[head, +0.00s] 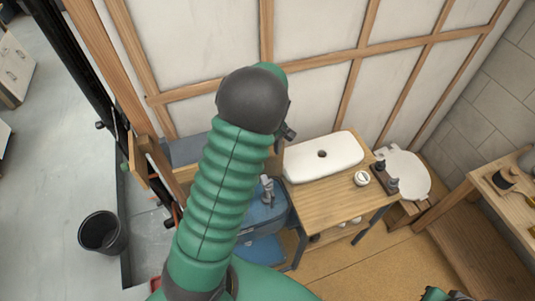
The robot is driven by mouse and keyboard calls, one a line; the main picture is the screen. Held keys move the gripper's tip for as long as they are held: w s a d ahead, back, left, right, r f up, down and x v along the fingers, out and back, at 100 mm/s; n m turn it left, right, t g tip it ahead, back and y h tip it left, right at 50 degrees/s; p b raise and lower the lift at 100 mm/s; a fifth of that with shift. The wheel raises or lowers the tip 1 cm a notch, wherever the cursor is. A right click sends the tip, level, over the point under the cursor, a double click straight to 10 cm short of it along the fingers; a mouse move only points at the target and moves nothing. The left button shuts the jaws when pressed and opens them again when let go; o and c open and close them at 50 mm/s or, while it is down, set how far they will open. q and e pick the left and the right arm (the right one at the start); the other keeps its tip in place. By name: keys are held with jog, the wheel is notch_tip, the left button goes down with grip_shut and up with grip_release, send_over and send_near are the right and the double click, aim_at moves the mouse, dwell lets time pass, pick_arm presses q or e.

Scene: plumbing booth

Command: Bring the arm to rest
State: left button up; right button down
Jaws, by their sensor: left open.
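My green ribbed arm with a dark grey rounded end rises through the middle of the head view. My left gripper (286,134) shows as a small dark piece just right of that end, mostly hidden behind the arm. It is open, and I see nothing held in it. At the bottom right edge, a green and black part of me is cut off by the frame. Whether it includes my right gripper's jaws cannot be told.
A wooden bench (325,207) carries a white basin (323,157) and a white roll-like item (362,178). A white toilet-like fixture (405,175) stands right of it. A black bucket (103,232) is at left. A wooden worktop (507,205) is at right. Blue containers are partly behind my arm.

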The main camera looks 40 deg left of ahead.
pick_arm(q)
jog(key=shift+r, duration=0.5)
jog(key=shift+a, duration=0.15)
jog(key=s+d+f+m+t+b, duration=0.1)
jog(key=s+d+f+m+b, duration=0.3)
jog(key=d+m+b, duration=0.2)
jog(key=s+d+f+m+t+b, duration=0.1)
jog(key=s+d+f+m+b, duration=0.4)
jog(key=d+m, duration=0.4)
jog(key=d+b, duration=0.1)
jog(key=d, duration=0.2)
jog(key=shift+s+f+m+t, duration=0.15)
jog(key=shift+m+t, duration=0.15)
jog(key=shift+m, duration=0.1)
jog(key=shift+s+d, duration=0.1)
jog(key=shift+d, duration=0.1)
